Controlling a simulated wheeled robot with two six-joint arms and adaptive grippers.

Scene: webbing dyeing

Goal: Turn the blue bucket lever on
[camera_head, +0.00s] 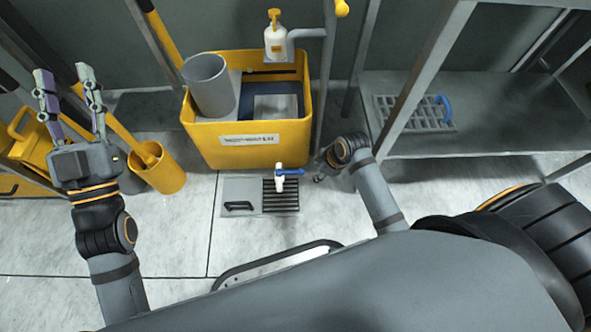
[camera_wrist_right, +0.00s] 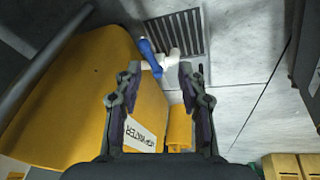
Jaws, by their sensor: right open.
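A white tap (camera_head: 280,181) with a blue lever (camera_head: 293,171) is at the lower front of the yellow bucket (camera_head: 240,153), above a floor drain. In the right wrist view the blue lever (camera_wrist_right: 150,57) lies slanted near the two fingertips, with the white tap (camera_wrist_right: 172,62) behind it. My right gripper (camera_wrist_right: 158,73) is open; I cannot tell whether a finger touches the lever. In the head view my right gripper (camera_head: 319,168) is just right of the lever, partly hidden by its own wrist. My left gripper (camera_head: 64,74) is open and empty, raised at the far left.
The drain grate (camera_head: 281,203) lies in the floor below the tap. A grey cylinder (camera_head: 209,84) and a white pump bottle (camera_head: 276,44) are at the yellow bucket. A small yellow bin (camera_head: 165,176) stands left. A metal shelf (camera_head: 480,144) with a grate stands right.

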